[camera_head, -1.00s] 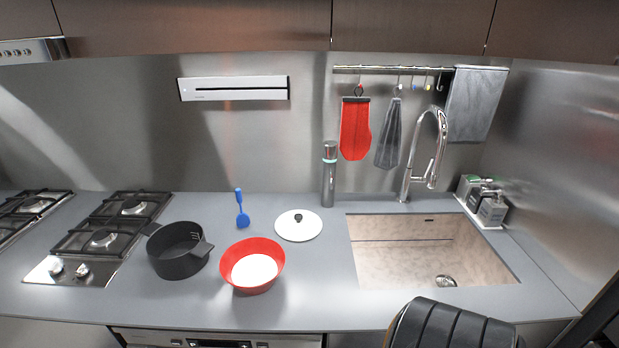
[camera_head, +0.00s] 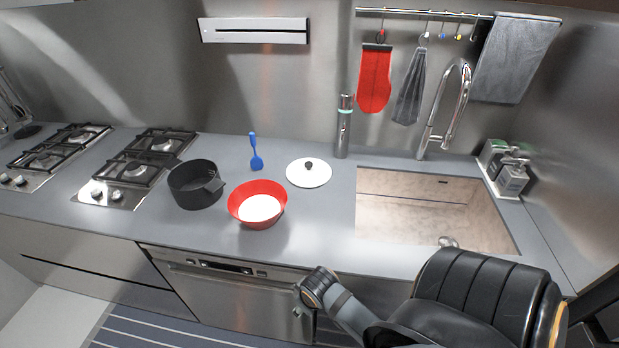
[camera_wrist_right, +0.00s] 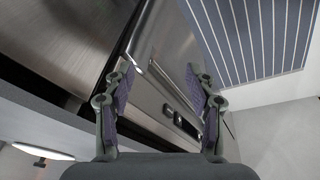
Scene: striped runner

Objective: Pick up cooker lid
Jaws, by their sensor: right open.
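The cooker lid is a white disc (camera_head: 309,175) with a small black knob on top. It lies flat on the grey counter, left of the sink. It also seems to show at the lower left of the right wrist view (camera_wrist_right: 40,151), upside down. My right gripper (camera_head: 299,312) is low in front of the dishwasher, below the counter edge and apart from the lid. In the right wrist view its two fingers (camera_wrist_right: 160,76) are spread with nothing between them. My left gripper is not in view.
A red bowl (camera_head: 244,215) and a black pot (camera_head: 193,190) stand left of the lid, with a blue spatula (camera_head: 256,160) behind. A grey cylinder (camera_head: 343,130) stands behind right. The sink (camera_head: 420,205) is at right. Counter in front of the lid is clear.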

